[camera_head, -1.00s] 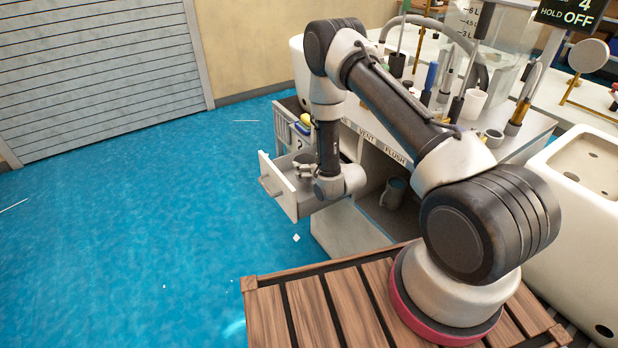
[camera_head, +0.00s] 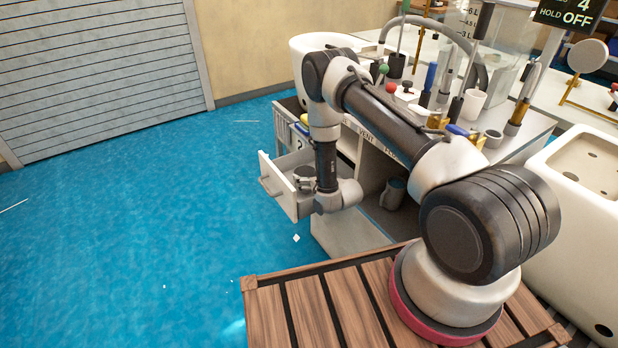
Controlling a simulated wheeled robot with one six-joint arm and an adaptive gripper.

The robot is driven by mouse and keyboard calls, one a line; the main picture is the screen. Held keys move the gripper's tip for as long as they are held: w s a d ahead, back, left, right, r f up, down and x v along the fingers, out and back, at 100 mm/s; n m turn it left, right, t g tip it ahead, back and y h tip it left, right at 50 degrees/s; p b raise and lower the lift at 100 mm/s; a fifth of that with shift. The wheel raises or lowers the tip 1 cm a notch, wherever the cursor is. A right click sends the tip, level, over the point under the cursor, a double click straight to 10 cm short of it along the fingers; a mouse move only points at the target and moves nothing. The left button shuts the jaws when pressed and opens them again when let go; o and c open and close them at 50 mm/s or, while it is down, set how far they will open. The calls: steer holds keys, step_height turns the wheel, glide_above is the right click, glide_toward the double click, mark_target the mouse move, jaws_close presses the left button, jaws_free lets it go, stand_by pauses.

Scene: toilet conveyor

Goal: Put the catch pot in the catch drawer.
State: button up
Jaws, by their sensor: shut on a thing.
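The catch drawer (camera_head: 272,183) is pulled out of the left end of the white bench, with its pale front facing left. My gripper (camera_head: 303,184) is at the open drawer, partly hidden by my wrist. It is shut on a small grey thing (camera_head: 303,171), which looks like the catch pot. That thing shows over the drawer's inside, but I cannot tell whether it touches the drawer floor.
A grey mug (camera_head: 393,193) stands in the open bay right of the drawer. A white cup (camera_head: 474,104), a grey cup (camera_head: 493,139) and several upright rods crowd the bench top.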

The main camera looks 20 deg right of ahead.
steer(key=shift+s+f, duration=0.25)
steer(key=shift+f, duration=0.25)
steer(key=o, duration=1.1)
steer(key=shift+s+f, duration=0.1)
steer(key=shift+r, duration=0.35)
steer(key=v, duration=0.6)
steer(key=r+v, duration=0.1)
steer(key=v, duration=0.5)
steer(key=shift+w, duration=0.3)
